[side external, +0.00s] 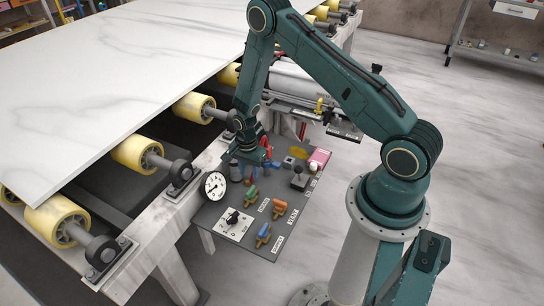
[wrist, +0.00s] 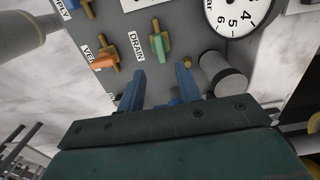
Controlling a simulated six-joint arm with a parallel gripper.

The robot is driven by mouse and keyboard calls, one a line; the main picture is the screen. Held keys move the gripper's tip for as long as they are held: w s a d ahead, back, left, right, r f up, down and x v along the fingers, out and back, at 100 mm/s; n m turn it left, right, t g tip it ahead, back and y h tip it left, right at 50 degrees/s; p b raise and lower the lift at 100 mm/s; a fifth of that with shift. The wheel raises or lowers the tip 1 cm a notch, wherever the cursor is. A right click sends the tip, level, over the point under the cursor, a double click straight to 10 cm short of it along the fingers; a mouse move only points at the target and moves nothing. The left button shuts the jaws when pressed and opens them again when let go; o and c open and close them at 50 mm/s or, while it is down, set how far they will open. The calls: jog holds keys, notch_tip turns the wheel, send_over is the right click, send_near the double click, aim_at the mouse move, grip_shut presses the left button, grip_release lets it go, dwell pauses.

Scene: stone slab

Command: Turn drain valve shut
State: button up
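The drain valve (wrist: 159,46) has a green handle on a brass body, beside a "DRAIN" label (wrist: 137,47). In the wrist view the handle looks roughly lined up with the brass body. In the side view the green handle (side external: 251,193) sits on the grey panel, between the gauge and the orange valve. My gripper (wrist: 160,82) is open, its two blue fingers apart with nothing gripped between them. The fingers point towards the drain valve and appear short of it. In the side view my gripper (side external: 260,173) is over the panel, behind the green handle.
An orange valve (side external: 280,205) and a blue valve (side external: 263,232) stand close by. A grey cylinder (wrist: 222,74) is beside the right finger.

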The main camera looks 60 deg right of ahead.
aim_at(250, 190)
jog(key=shift+f, duration=4.5)
grip_shut()
